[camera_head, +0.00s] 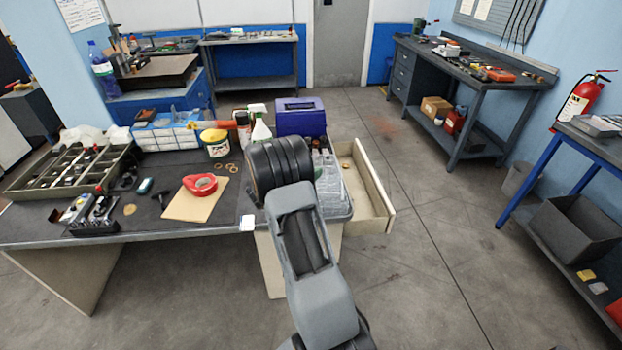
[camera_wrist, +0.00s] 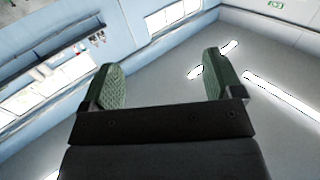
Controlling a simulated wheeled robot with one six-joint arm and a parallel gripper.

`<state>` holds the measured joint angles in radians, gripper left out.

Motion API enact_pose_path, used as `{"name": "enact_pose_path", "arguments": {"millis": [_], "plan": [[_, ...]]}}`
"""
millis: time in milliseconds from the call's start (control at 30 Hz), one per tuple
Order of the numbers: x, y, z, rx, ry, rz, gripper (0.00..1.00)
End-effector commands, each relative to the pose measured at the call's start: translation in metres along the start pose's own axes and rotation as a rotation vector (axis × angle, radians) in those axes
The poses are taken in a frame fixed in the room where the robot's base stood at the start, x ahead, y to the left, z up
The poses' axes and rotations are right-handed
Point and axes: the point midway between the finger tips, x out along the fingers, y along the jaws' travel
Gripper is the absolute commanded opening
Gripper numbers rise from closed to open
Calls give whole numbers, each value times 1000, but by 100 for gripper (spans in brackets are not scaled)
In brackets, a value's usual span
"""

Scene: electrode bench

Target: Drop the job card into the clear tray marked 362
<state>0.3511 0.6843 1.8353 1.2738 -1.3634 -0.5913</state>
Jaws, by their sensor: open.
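My gripper (camera_wrist: 161,76) is open and empty in the wrist view, its two green-padded fingers apart and pointing up towards the wall and ceiling. I cannot clearly identify the job card. A small white piece (camera_head: 247,223) is at the bench's front edge.
A divided green box (camera_head: 70,172) stands at the bench's left. A yellow-lidded tub (camera_head: 215,143), a spray bottle (camera_head: 261,128) and a purple box (camera_head: 300,117) stand along the back. An open drawer (camera_head: 377,186) sticks out right.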

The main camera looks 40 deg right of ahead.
Motion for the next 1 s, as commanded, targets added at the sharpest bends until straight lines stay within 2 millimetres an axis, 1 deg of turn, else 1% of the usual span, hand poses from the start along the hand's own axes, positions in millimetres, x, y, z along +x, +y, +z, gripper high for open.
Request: {"name": "enact_pose_path", "arguments": {"millis": [33, 300, 600, 800, 1000], "plan": [[-10, -5, 6, -1, 1, -37, 86], [-57, -26, 27, -1, 1, -229, 86], [-106, -42, 49, -1, 0, -421, 86], [-128, -46, 58, 0, 2, -507, 86], [-140, -48, 62, 1, 1, -552, 86]]}}
